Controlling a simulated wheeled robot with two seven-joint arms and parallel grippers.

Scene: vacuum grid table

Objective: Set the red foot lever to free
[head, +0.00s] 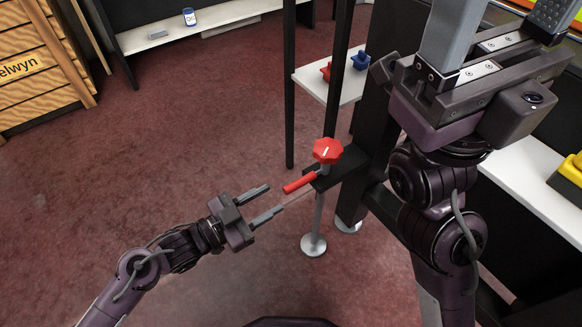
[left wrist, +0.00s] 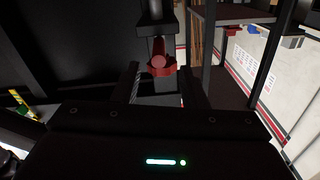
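The red foot lever (head: 300,183) is a short red bar that sticks out to the left from a dark bracket, below a red octagonal knob (head: 327,150). The fingertips look just short of the lever's end; contact is not visible. My right gripper (head: 505,16) is raised at the upper right, its fingers spread and empty, the tips partly cut off.
A metal foot post (head: 313,235) stands on the floor below the bracket. A dark upright post (head: 289,85) is behind the lever. A white shelf (head: 345,88) holds red and blue parts. The red floor (head: 190,130) to the left is clear.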

